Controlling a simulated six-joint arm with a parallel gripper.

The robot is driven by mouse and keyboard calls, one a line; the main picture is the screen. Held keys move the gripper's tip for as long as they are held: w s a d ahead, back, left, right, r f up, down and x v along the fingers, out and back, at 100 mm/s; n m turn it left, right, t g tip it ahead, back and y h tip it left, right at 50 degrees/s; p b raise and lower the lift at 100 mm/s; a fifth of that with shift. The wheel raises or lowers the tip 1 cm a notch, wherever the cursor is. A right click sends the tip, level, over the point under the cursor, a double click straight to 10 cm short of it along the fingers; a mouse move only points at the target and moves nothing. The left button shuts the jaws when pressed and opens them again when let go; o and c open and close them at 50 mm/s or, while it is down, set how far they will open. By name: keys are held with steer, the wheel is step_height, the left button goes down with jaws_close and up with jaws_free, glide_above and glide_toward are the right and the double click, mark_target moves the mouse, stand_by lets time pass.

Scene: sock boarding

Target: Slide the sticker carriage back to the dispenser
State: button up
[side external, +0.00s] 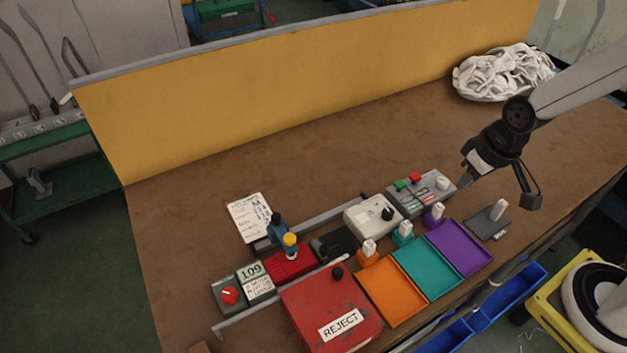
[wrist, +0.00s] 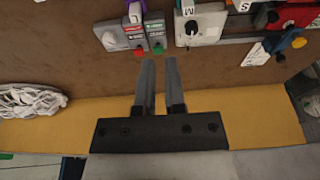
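In the wrist view the knob (wrist: 299,42) is at the upper right. A white box with a black knob (side external: 368,217), possibly the dispenser, stands to its right, with a dark block (side external: 335,244) between them. It also shows in the wrist view (wrist: 205,24). My gripper (side external: 464,183) is above the table, right of the button panel, apart from the carriage. In the wrist view its two fingers (wrist: 159,68) are apart with nothing between them.
A grey panel (side external: 418,190) with green and red buttons is near my gripper. Orange (side external: 392,293), teal (side external: 430,268) and purple (side external: 462,249) trays and a red REJECT box (side external: 325,300) line the front. A white sock pile (side external: 500,72) lies at the back right.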

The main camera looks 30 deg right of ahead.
steer(key=o, duration=0.4)
steer(key=shift+w, duration=0.1)
steer(key=shift+c, duration=0.2)
steer(key=shift+o, duration=1.3)
steer(key=shift+w+a, duration=0.15)
steer(key=shift+w, duration=0.1)
steer(key=n+g, duration=0.3)
steer(key=n, duration=1.5)
glide_above(276, 215)
step_height(276, 215, down, 5)
steer(key=shift+r, duration=0.2)
steer(key=shift+f, duration=3.9)
